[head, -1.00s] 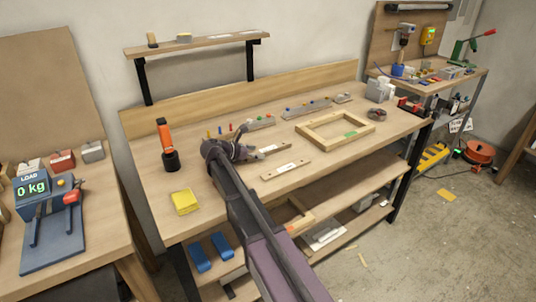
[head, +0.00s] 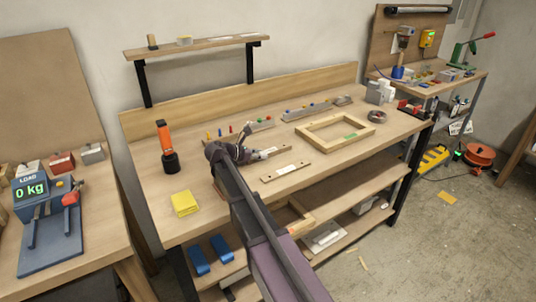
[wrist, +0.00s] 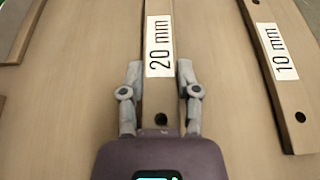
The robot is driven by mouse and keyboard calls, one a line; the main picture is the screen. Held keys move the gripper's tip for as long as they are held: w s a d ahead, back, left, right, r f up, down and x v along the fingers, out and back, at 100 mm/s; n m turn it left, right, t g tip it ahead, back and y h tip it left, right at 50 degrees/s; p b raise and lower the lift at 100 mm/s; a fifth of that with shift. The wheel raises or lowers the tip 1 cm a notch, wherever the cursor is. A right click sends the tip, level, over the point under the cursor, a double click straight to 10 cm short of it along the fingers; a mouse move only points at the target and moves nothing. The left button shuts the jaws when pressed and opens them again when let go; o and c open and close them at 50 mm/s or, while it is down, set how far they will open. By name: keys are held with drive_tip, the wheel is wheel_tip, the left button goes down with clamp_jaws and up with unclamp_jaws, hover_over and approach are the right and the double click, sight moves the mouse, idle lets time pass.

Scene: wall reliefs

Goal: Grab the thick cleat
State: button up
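The thick cleat is a wooden strip labelled 20 mm, lying flat on the workbench; it shows in the wrist view (wrist: 159,88) and partly in the head view (head: 274,152). A thinner cleat labelled 10 mm lies to its right, in the wrist view (wrist: 276,62) and the head view (head: 286,172). My gripper (wrist: 160,68) has one finger on each side of the thick cleat, near its end with a dark hole. The fingers are apart, with a narrow gap beside the wood. In the head view my gripper (head: 246,152) hides the cleat's near end.
A wooden frame (head: 334,131) lies behind and right of the cleats. A yellow pad (head: 185,203) and an orange-and-black tool (head: 167,148) are on the left of the workbench (head: 208,198). Small colored pegs stand behind my gripper. Another strip edge (wrist: 18,28) shows at the wrist view's left.

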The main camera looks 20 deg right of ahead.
clamp_jaws()
drive_tip(key=shift+r, duration=0.2)
wheel_tip(320, 180, up, 3)
drive_tip(key=p, duration=0.3)
drive_tip(key=shift+s+r+p, duration=0.15)
drive_tip(key=shift+r+p, duration=0.2)
drive_tip(key=shift+p, duration=0.2)
drive_tip(key=s, duration=1)
drive_tip(key=s+d+r+p, duration=0.1)
drive_tip(key=s, duration=0.4)
drive_tip(key=shift+s+d, duration=0.1)
drive_tip(key=shift+s, duration=0.25)
